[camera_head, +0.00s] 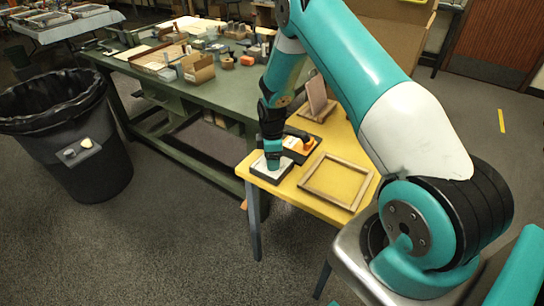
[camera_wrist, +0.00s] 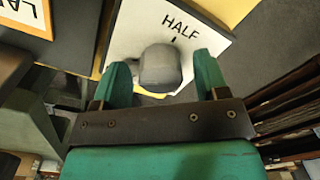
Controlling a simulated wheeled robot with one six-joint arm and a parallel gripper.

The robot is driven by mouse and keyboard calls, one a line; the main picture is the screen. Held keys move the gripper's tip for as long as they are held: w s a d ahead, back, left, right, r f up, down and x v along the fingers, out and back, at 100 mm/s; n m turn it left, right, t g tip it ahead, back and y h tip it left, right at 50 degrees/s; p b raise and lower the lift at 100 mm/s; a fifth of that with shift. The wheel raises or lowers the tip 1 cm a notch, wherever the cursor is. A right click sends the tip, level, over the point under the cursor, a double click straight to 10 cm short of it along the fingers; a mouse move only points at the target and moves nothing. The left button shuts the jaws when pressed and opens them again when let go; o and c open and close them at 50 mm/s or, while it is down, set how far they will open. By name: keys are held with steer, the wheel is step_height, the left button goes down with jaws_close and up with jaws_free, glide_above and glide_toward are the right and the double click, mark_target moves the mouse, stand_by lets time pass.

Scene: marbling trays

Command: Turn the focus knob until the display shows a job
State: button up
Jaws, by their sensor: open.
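A grey knob (camera_wrist: 160,68) sits on a white panel (camera_wrist: 128,32) in the wrist view, below the printed word HALF and a short black mark. My gripper (camera_wrist: 161,62) is open, with one green finger on each side of the knob; I cannot tell whether they touch it. At the upper left, a white sign with an orange border (camera_wrist: 22,12) is cut off and shows only "LA". In the head view my gripper (camera_head: 272,158) points down over the white panel with its dark base (camera_head: 268,174), which hides the knob. A dark unit with orange parts (camera_head: 300,147) stands beside it.
The panel stands near the corner of a yellow table (camera_head: 318,205). An empty wooden frame (camera_head: 335,181) lies to the right, and an upright board (camera_head: 316,95) stands behind. A green workbench (camera_head: 225,85) holds several boxes. A black bin (camera_head: 72,130) stands left.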

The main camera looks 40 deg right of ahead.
steer(key=c, duration=0.9)
